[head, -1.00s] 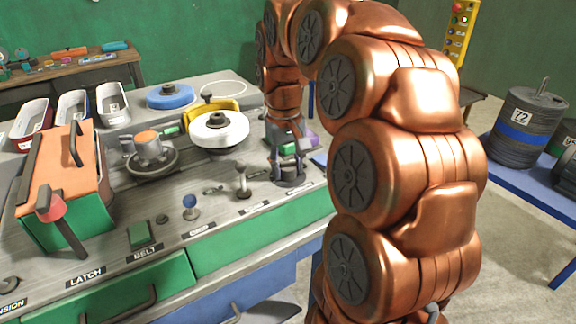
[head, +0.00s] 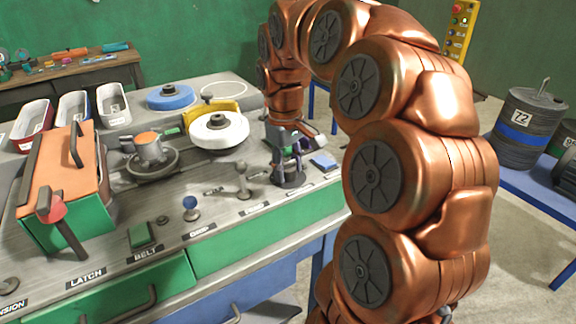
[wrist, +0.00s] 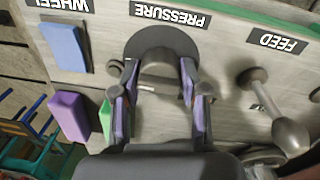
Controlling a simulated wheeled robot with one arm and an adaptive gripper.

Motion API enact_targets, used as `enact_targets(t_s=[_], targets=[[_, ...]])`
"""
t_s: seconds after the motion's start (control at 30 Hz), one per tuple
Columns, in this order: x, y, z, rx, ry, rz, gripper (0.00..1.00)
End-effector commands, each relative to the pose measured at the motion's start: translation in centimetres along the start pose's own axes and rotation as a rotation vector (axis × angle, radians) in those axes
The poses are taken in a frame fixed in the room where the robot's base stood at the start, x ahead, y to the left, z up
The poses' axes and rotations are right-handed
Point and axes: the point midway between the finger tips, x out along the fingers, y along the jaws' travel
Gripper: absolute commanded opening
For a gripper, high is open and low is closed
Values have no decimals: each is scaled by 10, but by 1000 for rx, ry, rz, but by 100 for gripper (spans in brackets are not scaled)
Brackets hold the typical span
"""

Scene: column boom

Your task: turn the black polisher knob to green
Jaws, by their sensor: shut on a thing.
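The dark polisher knob (wrist: 163,42) has a round base on the metal bench top, beside the upside-down PRESSURE label in the wrist view. Its raised grey grip lies between the two purple-padded fingers of my gripper (wrist: 159,82), which is shut on it from both sides. In the head view the knob's dark base (head: 289,181) shows under my gripper (head: 288,162), near the bench's front right. A short white mark (wrist: 147,88) shows between the fingers. My fingers hide part of the knob, and I cannot tell which colour it points to.
A lever with a grey ball end (wrist: 290,136) stands close beside my gripper, by the FEED label. Blue (wrist: 64,47), purple (wrist: 68,116) and green (wrist: 105,115) blocks lie on the other side. A white polishing wheel (head: 217,131) is farther back.

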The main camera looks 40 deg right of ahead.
Motion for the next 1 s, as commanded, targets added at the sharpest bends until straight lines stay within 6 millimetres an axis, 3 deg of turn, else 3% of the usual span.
enact_targets(t_s=[0.13, 0.17, 0.37, 0.77, 1.0], targets=[[1, -1, 0, -1, -2, -3, 8], [1, -1, 0, -1, -2, -3, 46], [1, -1, 0, 1, -1, -2, 67], [-3, 0, 0, 2, 0, 0, 67], [-31, 0, -1, 2, 3, 1, 67]])
